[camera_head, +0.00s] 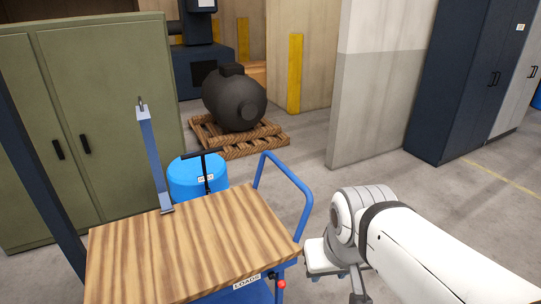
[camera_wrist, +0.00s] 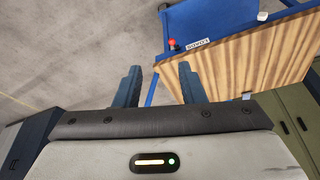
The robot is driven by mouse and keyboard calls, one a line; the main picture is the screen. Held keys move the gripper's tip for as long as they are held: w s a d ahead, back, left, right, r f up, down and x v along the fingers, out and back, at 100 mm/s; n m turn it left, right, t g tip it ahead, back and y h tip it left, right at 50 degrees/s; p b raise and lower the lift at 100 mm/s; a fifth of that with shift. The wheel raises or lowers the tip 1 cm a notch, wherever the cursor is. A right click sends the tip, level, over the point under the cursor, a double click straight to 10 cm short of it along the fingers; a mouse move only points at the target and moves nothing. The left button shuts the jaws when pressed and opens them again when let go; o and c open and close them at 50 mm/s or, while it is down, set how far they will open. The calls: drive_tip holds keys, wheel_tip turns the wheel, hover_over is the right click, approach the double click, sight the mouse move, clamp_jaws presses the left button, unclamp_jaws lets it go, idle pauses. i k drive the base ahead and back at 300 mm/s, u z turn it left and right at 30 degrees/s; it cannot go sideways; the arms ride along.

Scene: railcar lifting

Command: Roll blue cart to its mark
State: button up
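The blue cart has a wood-grain top (camera_head: 185,250) and fills the lower left of the head view. Its blue push handle (camera_head: 290,178) rises at the right end of the top. My gripper (camera_head: 357,288) is right of the cart, its tips partly cut off by the picture edge. In the wrist view my gripper (camera_wrist: 160,78) has its two fingers apart. A thin blue bar of the cart (camera_wrist: 152,90) shows in the gap between them; I cannot tell its depth. The cart's wooden top (camera_wrist: 235,62) is right of the fingers. No floor mark for the cart is clearly visible.
A blue drum (camera_head: 190,182) stands behind the cart. A green cabinet (camera_head: 115,120) is at left. A dark tank (camera_head: 235,100) sits on a wooden pallet (camera_head: 255,143). A grey wall (camera_head: 375,100) and dark cabinet (camera_head: 455,85) stand at right. Floor right of the handle is open.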

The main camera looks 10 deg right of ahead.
sight(221, 248)
drive_tip(key=z, duration=0.05)
drive_tip(key=i, duration=1.05)
